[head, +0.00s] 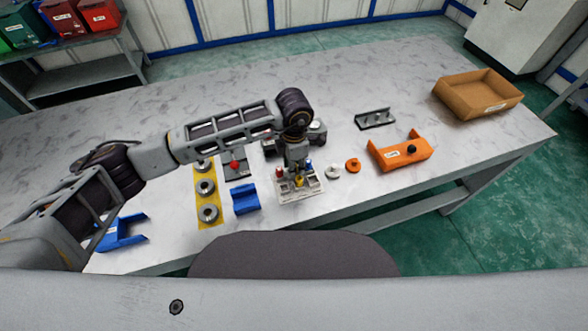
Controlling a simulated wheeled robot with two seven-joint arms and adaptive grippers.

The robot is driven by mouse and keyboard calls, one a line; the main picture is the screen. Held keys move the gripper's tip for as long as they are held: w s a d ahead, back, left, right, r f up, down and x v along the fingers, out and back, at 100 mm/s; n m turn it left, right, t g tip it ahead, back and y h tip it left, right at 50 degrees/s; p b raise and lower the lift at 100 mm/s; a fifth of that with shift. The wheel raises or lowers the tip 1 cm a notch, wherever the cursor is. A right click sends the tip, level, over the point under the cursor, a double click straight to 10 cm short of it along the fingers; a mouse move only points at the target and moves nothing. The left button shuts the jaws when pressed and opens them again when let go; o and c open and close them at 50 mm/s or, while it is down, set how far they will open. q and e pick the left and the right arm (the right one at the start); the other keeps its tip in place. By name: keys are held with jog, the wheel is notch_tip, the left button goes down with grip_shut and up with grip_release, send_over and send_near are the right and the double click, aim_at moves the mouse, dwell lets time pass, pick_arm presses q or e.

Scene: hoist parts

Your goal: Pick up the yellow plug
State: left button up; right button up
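The yellow plug (299,182) stands on a small pale tray (284,197) near the table's front edge. A red plug (279,173) is to its left and a blue plug (309,167) to its right on the same tray. My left gripper (298,171) points down just above the yellow plug, with its fingertips close to the plug's top. At this size I cannot tell whether the fingers touch the plug or how far apart they are. My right gripper is not in view.
A white round part (332,172) and an orange round part (352,165) lie right of the tray. An orange holder (402,154) and a cardboard box (476,95) are further right. A blue bracket (245,199) and a yellow strip with rings (207,225) are left. The back of the table is clear.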

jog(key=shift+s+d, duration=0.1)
pick_arm(q)
jog(key=c, duration=0.6)
jog(key=shift+r, duration=0.15)
notch_tip(320, 180, up, 8)
jog(key=shift+r+b, duration=0.1)
jog(key=shift+b, duration=0.2)
jog(key=shift+r, duration=0.8)
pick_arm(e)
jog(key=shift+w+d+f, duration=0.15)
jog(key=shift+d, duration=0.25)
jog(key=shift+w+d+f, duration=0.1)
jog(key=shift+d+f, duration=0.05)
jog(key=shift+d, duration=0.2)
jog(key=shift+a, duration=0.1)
